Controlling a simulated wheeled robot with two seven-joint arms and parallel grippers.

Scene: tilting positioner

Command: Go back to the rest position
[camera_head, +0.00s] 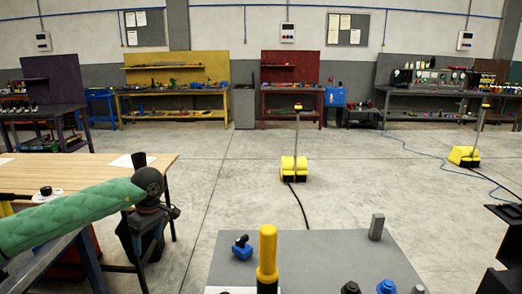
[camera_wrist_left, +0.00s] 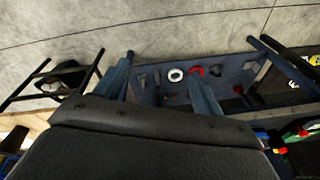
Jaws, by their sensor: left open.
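My left arm, in a green sleeve, comes in from the left in the head view. Its dark left gripper (camera_head: 145,232) hangs below the black wrist joint, beside the right end of the wooden bench (camera_head: 95,172). The jaws are open, and I see nothing held between them. In the left wrist view a large black padded part fills the bottom. My right gripper does not show in either view.
A grey plate (camera_head: 330,250) at the front carries a yellow post (camera_head: 267,255), a blue clamp (camera_head: 242,248), a grey block (camera_head: 376,227) and several knobs. Yellow floor units (camera_head: 293,168) trail cables. A red bench (camera_head: 290,100) stands by the back wall. Open floor lies between.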

